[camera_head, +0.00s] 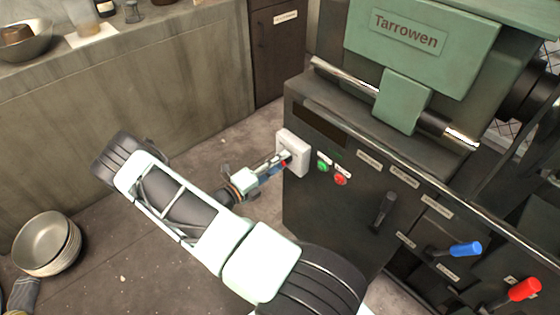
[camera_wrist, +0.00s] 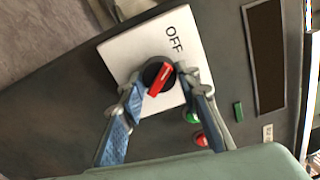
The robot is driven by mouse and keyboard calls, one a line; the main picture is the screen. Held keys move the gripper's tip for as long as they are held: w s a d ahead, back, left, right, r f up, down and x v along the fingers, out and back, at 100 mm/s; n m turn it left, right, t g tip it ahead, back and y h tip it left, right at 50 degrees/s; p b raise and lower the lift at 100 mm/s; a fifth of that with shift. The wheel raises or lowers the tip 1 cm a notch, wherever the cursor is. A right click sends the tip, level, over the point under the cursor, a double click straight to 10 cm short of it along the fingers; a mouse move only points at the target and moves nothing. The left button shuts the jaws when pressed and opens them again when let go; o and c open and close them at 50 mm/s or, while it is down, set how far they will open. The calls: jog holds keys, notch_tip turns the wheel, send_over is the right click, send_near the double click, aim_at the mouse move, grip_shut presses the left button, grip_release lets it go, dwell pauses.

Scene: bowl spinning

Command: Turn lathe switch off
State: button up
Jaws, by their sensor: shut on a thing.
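The lathe switch is a black round knob with a red bar (camera_wrist: 160,80) on a white plate (camera_wrist: 120,50) marked OFF. In the head view the white plate (camera_head: 294,146) is on the left part of the lathe's dark front. My gripper (camera_wrist: 158,88) has its two blue-padded fingers on either side of the knob and is shut on it. The red bar is tilted in the wrist view, with one end toward the OFF lettering's side. In the head view my gripper (camera_head: 283,162) reaches the plate from the left and hides most of the knob.
A green button (camera_head: 323,162) and a red button (camera_head: 340,180) sit just right of the plate. A black lever (camera_head: 383,210), a blue handle (camera_head: 465,249) and a red handle (camera_head: 524,289) are farther right. Stacked bowls (camera_head: 47,243) stand at the lower left.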

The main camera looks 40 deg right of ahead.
jog(key=shift+n, duration=0.7)
jog(key=o, duration=1.2)
jog(key=shift+c, duration=0.2)
jog(key=shift+a, duration=0.1)
jog(key=s+a, duration=0.1)
jog(key=a, duration=1.1)
jog(key=shift+d, duration=0.1)
